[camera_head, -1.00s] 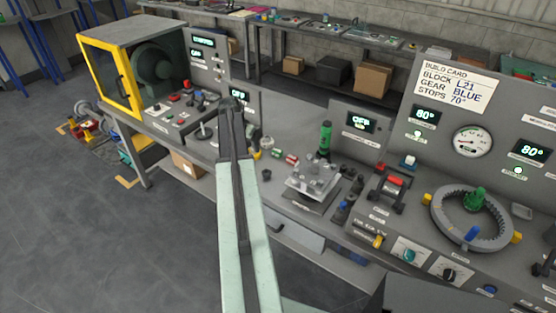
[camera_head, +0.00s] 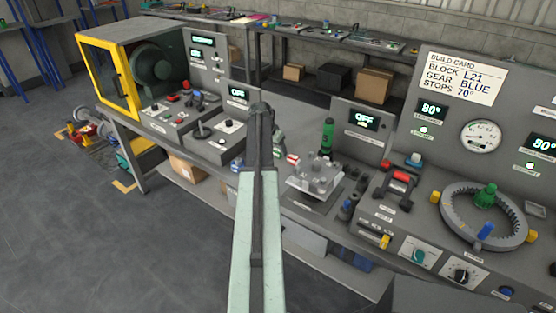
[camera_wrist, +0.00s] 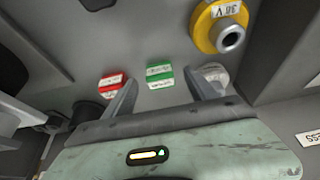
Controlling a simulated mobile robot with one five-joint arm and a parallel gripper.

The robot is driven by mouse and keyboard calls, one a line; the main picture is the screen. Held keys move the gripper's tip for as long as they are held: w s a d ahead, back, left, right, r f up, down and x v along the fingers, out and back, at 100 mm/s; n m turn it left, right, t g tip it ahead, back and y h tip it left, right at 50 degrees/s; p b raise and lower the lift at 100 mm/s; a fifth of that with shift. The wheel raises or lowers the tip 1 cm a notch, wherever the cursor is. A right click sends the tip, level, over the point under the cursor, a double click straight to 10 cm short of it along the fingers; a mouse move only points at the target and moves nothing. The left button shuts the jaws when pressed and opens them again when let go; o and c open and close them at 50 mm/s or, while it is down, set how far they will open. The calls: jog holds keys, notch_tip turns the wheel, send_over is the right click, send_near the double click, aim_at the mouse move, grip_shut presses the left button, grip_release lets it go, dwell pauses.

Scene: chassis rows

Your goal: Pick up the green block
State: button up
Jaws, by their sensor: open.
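The green block (camera_wrist: 160,75) carries a white label and sits on the grey bench in the wrist view. It appears between the two fingers of my gripper (camera_wrist: 160,87), which are spread apart and empty. The fingers do not touch it; its distance beyond the tips is hard to tell. A red block (camera_wrist: 111,84) is left of it, behind the left finger. A pale grey block (camera_wrist: 216,73) is right of it, by the right finger.
A yellow and grey round part (camera_wrist: 219,27) stands close by at the upper right of the wrist view. In the head view a metal fixture (camera_head: 316,180) and a green-topped cylinder (camera_head: 327,136) stand right of my arm. A control box (camera_head: 216,137) is to the left.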

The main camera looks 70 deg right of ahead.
aim_at(276, 151)
jog(key=shift+x, duration=0.9)
jog(key=shift+r, duration=0.2)
grip_shut()
notch_tip(276, 151, up, 10)
jog(key=p, duration=1)
jog(key=shift+r, duration=0.2)
